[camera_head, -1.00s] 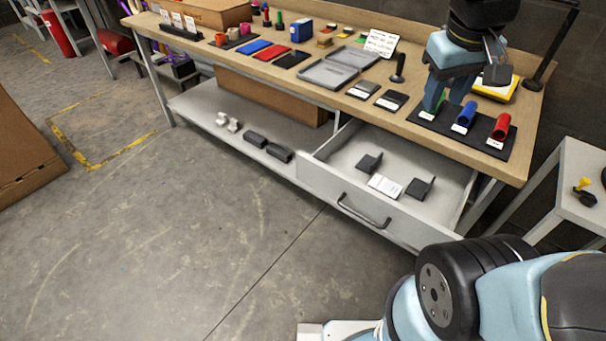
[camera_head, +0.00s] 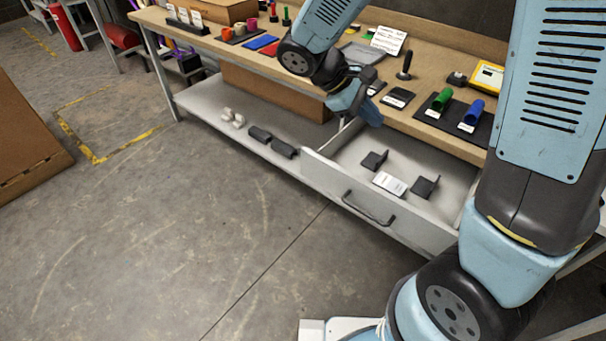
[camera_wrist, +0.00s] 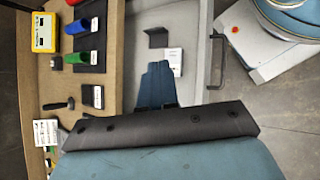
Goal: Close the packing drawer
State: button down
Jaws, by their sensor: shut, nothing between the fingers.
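The packing drawer (camera_head: 322,178) is a pale grey drawer under the workbench. It stands pulled out, with a dark bar handle (camera_head: 368,210) on its front. In the drawer lie two dark angled pieces (camera_head: 374,160) (camera_head: 424,187) and a white card (camera_head: 389,184). My gripper (camera_head: 374,118) is shut and empty, above the bench's front edge and the back of the drawer, apart from the handle. In the wrist view its closed blue fingers (camera_wrist: 157,68) show over the drawer, with the handle (camera_wrist: 217,60) to their right.
The wooden workbench (camera_head: 437,130) carries green and blue cylinders (camera_head: 442,99) (camera_head: 473,112), a dark stamp-like tool (camera_head: 405,66) and a yellow device (camera_head: 487,77). A lower shelf (camera_head: 200,105) holds dark and white parts. The floor (camera_head: 220,235) before the drawer is mostly clear.

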aim_at(309, 168)
jog(key=s+a+f+n+t+h, duration=0.1)
jog(key=s+a+f+n+t, duration=0.1)
jog(key=a+f+n+t, duration=0.85)
jog(key=s+a+f+n+t+h, duration=0.1)
jog(key=s+a+f+n+t, duration=0.45)
jog(key=a+f, duration=0.9)
jog(key=shift+n+g, duration=0.6)
jog(key=shift+g, duration=0.2)
jog(key=x, duration=0.5)
jog(key=f+x, duration=0.1)
jog(key=x, duration=0.5)
jog(key=f+x, duration=0.1)
jog(key=x, duration=0.5)
jog(key=shift+w+a+f, duration=0.15)
jog(key=shift+w, duration=0.15)
jog(key=shift+w, duration=0.1)
